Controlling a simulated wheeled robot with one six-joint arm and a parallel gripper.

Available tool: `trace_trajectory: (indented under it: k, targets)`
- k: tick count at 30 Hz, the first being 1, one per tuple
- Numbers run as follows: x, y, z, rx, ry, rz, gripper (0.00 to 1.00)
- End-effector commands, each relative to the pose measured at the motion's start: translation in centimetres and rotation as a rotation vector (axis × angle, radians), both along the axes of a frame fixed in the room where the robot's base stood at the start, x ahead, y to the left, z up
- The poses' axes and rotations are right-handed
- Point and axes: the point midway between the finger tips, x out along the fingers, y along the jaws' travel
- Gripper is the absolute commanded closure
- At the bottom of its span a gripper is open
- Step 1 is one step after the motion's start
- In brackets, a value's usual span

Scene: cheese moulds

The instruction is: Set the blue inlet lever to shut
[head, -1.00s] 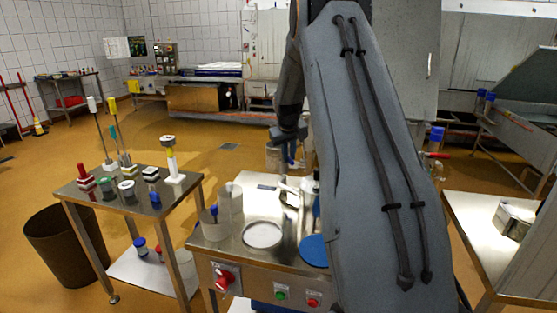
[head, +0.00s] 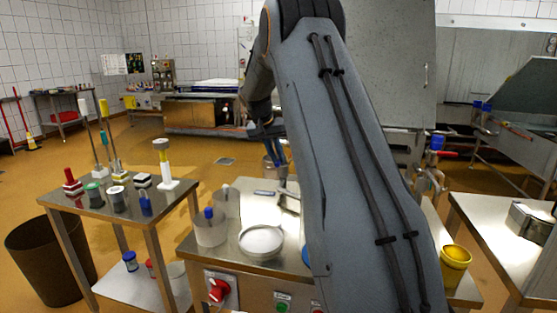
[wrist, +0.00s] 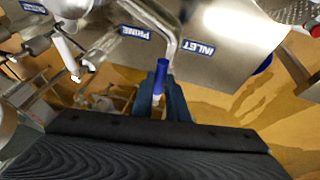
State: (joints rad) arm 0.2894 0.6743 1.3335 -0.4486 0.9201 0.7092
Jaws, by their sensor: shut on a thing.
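The blue inlet lever (wrist: 161,72) shows in the wrist view as a short blue handle, standing beside a bent steel pipe (wrist: 168,35). A blue INLET label (wrist: 201,48) is on the steel panel to its right, and a PRIME label (wrist: 135,33) is to its left. My gripper (wrist: 160,92) is shut on the lever, with a dark finger on each side. In the head view my gripper (head: 277,165) is down over the back of the steel machine top, and the lever cannot be made out there. I cannot tell which setting the lever is in.
The steel machine top (head: 262,208) carries a white round dish (head: 261,241) and clear cups (head: 210,230). A red knob (head: 218,290) is on its front. A small table (head: 160,208) with stamps stands left, beside a brown bin (head: 45,258). A yellow cup (head: 455,265) stands right.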

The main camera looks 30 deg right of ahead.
Motion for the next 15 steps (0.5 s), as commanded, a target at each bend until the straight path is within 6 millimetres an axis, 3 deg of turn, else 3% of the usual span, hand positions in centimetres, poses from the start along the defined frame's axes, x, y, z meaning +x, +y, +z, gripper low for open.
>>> trace_trajectory:
  k: [13,14,15]
  targets:
    - [0.11,0.11,0.07,0.001,-0.002,-0.008,1.0]
    - [0.11,0.11,0.07,0.001,-0.002,-0.008,0.81]
    - [0.11,0.11,0.06,0.001,-0.002,-0.008,0.74]
